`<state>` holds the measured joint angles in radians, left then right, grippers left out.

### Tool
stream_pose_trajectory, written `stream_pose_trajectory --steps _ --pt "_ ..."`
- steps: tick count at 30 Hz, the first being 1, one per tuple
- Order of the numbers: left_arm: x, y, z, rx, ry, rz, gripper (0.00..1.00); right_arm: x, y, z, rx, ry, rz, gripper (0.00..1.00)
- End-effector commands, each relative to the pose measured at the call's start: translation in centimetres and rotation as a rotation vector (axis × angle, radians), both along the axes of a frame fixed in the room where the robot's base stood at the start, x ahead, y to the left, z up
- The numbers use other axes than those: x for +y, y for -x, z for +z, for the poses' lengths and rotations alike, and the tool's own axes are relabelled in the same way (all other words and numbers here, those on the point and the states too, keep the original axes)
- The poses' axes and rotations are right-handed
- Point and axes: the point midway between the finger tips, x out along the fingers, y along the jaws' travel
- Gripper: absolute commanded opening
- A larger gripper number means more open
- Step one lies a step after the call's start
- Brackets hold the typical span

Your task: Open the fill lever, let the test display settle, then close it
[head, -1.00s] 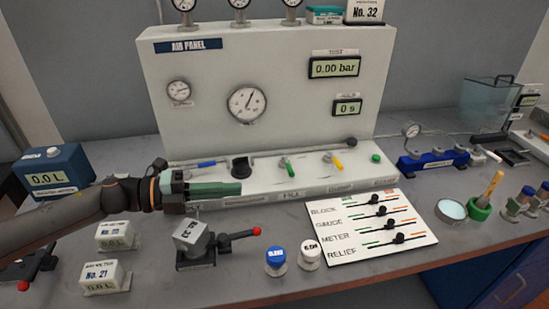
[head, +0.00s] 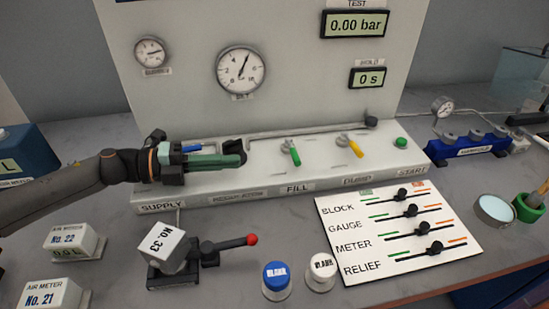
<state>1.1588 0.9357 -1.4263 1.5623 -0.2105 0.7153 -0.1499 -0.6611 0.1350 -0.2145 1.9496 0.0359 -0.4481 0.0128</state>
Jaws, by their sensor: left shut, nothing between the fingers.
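The fill lever (head: 291,153) is a small green-handled lever on the ledge of the panel, above the FILL label. Its handle points toward the front, slightly right. The test display (head: 355,24) reads 0.00 bar. My left gripper (head: 242,153) is shut and empty, with green fingers pointing right. Its tips are left of the fill lever, with a visible gap, and overlap a black knob on the ledge. My right gripper is not in view.
A yellow dump lever (head: 350,145) and a green start button (head: 401,142) are right of the fill lever. A hold display (head: 369,77) reads 0 s. In front stand a clamped No. 33 block (head: 163,248), two capped jars and a white slider board (head: 350,215).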

Motion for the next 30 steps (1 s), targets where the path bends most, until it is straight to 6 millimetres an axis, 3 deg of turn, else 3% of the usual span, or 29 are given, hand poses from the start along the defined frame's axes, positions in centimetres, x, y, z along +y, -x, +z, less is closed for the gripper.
stream_pose_trajectory --steps 5,19,30 --pt "-1.0 -0.2 0.0 0.0 0.001 -0.002 0.0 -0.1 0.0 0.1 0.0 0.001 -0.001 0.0" --pt "-8.5 -1.8 -1.0 0.0 0.0 -0.002 0.0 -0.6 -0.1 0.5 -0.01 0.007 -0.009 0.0" --pt "-9.7 -2.1 -1.3 0.001 0.0 0.001 0.0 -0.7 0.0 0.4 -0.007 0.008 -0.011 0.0"
